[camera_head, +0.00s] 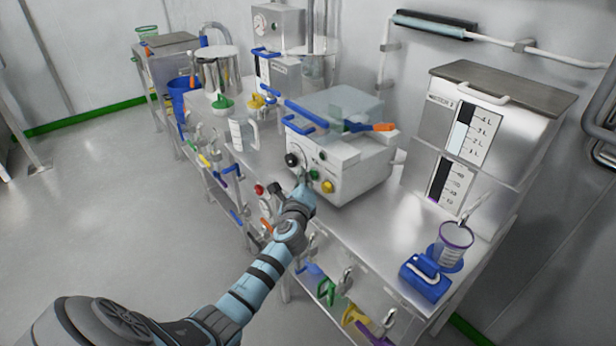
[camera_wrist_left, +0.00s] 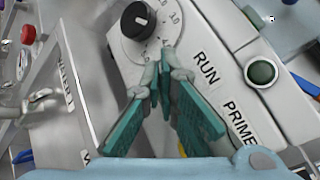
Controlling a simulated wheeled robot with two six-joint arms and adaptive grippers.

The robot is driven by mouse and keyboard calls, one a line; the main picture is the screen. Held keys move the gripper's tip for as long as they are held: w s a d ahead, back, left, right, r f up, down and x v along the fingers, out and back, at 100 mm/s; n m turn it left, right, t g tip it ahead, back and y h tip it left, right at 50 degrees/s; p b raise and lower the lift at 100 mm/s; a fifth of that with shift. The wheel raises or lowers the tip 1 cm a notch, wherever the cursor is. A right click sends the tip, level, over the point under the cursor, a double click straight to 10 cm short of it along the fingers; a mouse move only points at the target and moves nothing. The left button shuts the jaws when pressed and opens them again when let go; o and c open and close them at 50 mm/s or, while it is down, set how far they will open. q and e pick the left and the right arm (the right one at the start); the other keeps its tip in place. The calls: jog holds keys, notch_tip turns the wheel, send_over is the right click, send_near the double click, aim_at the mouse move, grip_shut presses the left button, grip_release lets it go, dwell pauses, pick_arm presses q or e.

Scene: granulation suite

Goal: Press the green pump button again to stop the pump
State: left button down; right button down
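The pump (camera_head: 345,178) is a white box on the bench with a black dial (camera_head: 292,159), a green button (camera_head: 313,174) and a yellow button (camera_head: 328,186) on its front. My left gripper (camera_head: 302,180) is at this panel, close beside the green button; I cannot tell whether it touches. In the left wrist view, the teal fingers (camera_wrist_left: 163,75) come together at the tips with nothing between them, just below the dial (camera_wrist_left: 138,20). The RUN label (camera_wrist_left: 207,70) is right of the fingers, which hide the panel behind them. A dark green round part (camera_wrist_left: 262,72) shows further right. My right gripper is out of view.
A clear beaker (camera_head: 242,134) stands left of the pump. A blue block (camera_head: 425,277) and a purple-rimmed cup (camera_head: 455,240) sit near the bench's right end. Coloured clamps hang along the front edge.

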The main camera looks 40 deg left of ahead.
pick_arm(q)
jog(key=s, duration=0.2)
jog(key=s+a+p, duration=0.1)
jog(key=s+p, duration=0.1)
jog(key=s, duration=0.1)
jog(key=shift+s+a+f, duration=0.15)
jog(key=shift+s+a, duration=0.15)
jog(key=shift+a, duration=0.05)
